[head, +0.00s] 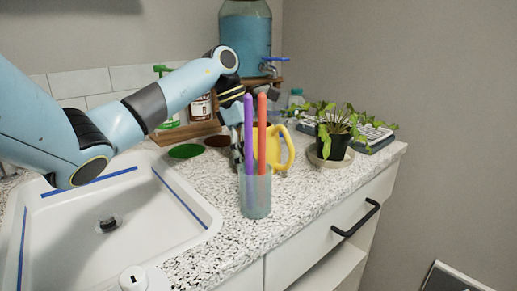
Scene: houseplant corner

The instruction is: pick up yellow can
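The yellow can (274,148) stands on the speckled countertop, with its looped handle on the right side. A clear cup (256,193) with a purple stick and an orange-red stick stands in front of it and hides part of its body. My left gripper (237,158) points down just left of the can, partly behind the purple stick. I cannot tell whether its fingers are open or shut, or whether they touch the can. My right gripper is not in view.
A potted plant (334,140) on a saucer stands right of the can. A sink (110,205) fills the left front. A large blue-filled jar with a tap (245,35) stands behind. Green (186,151) and dark discs lie left of my gripper. The counter's front right is clear.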

